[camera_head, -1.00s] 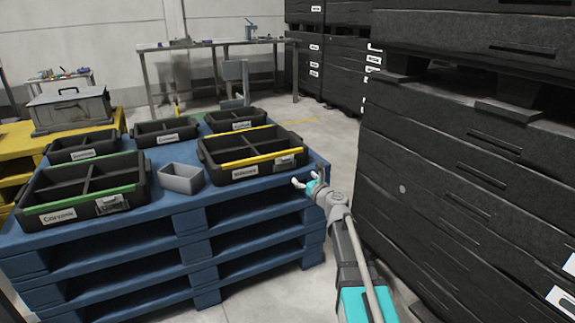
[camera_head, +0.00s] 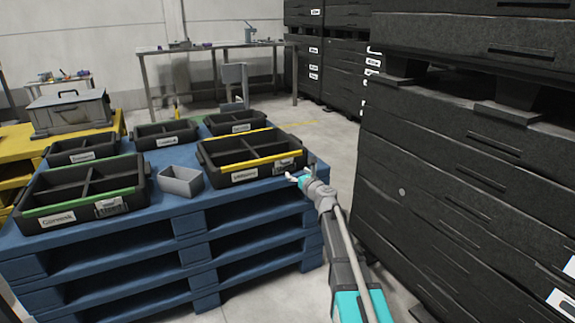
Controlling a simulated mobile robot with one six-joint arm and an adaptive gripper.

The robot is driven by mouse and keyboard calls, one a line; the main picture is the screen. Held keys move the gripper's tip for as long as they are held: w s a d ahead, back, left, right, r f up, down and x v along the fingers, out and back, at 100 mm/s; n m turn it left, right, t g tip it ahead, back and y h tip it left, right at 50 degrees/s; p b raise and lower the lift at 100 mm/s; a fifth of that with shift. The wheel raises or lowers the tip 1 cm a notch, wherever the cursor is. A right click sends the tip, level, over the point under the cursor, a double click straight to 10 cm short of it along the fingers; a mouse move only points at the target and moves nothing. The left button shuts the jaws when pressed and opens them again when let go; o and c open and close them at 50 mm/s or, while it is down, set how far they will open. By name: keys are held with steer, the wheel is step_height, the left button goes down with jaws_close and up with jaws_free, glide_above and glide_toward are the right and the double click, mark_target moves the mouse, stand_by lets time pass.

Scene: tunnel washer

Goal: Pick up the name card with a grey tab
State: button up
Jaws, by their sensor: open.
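No name card with a grey tab can be told apart in this view. White labels with dark print sit on the fronts of the black trays, such as the yellow-edged tray (camera_head: 222,172) and the green-edged tray (camera_head: 140,188). My gripper (camera_head: 299,179) is open and empty, at the right edge of the blue pallet stack (camera_head: 190,223), just right of the yellow-edged tray's front corner. The insides of the trays look dark and empty from here.
A small grey bin (camera_head: 181,182) stands between the two front trays. Smaller black trays sit behind. A tall stack of black crates (camera_head: 450,170) rises close on the right of my arm. A grey case (camera_head: 70,112) rests on a yellow pallet. A workbench (camera_head: 215,45) stands behind.

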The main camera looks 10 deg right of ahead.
mark_target(287, 163)
steer(key=shift+x, duration=1.5)
steer(key=shift+x, duration=2.65)
steer(key=shift+r, duration=0.1)
steer(key=shift+s, duration=0.1)
steer(key=c, duration=0.9)
